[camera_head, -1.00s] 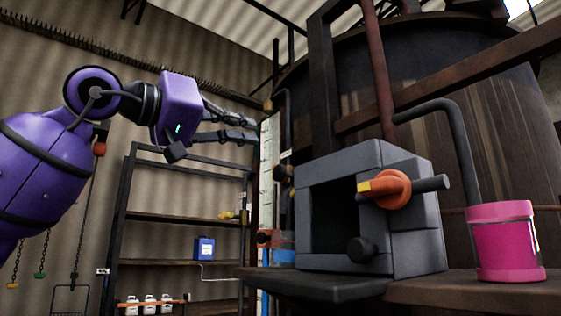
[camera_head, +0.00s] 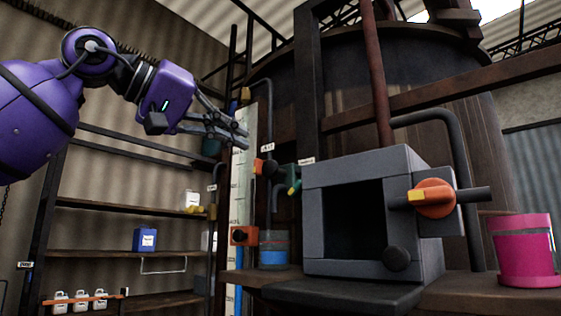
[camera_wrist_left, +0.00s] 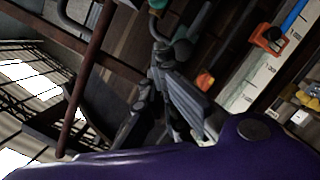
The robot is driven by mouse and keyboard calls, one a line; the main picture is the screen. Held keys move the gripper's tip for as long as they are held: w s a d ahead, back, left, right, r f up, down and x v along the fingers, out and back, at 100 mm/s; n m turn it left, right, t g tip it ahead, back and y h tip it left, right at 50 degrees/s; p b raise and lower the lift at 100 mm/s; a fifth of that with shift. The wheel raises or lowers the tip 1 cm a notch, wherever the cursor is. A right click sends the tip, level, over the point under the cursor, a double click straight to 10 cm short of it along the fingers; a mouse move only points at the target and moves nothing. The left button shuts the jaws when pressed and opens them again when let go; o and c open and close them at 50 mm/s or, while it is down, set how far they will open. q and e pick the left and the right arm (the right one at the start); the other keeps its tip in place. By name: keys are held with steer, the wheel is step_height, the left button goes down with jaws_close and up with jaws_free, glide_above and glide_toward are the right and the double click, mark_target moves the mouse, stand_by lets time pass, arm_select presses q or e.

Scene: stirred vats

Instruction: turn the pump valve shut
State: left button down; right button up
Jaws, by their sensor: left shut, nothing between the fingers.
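Several valves show, and I cannot tell which is the pump valve. In the head view an orange-red valve handle (camera_head: 265,168) sits on a pipe left of the grey box, with a green valve handle (camera_head: 294,184) beside it. A lower orange valve (camera_head: 243,235) is by the white gauge board; it also shows in the wrist view (camera_wrist_left: 270,37). A large orange handle with a yellow mark (camera_head: 434,198) is on the grey box's right side. My left gripper (camera_head: 241,136) is shut and empty, up and left of the orange-red handle, apart from it. My right gripper is out of view.
The grey open-fronted box (camera_head: 313,208) stands on a ledge before the big dark vat (camera_head: 440,140). A pink container (camera_head: 525,250) stands at right. The white gauge board (camera_head: 238,205) rises below my left gripper. Shelves with a blue container (camera_head: 144,240) are behind, left.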

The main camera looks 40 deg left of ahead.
mark_target(300, 189)
arm_select(q)
steer(key=w+d+f, duration=0.4)
steer(key=w+d, duration=0.1)
steer(key=w, duration=0.3)
steer(key=shift+w+f+p, duration=0.15)
steer(key=shift+f+p, duration=0.15)
steer(key=shift+p, duration=0.05)
steer(key=shift+w, duration=0.1)
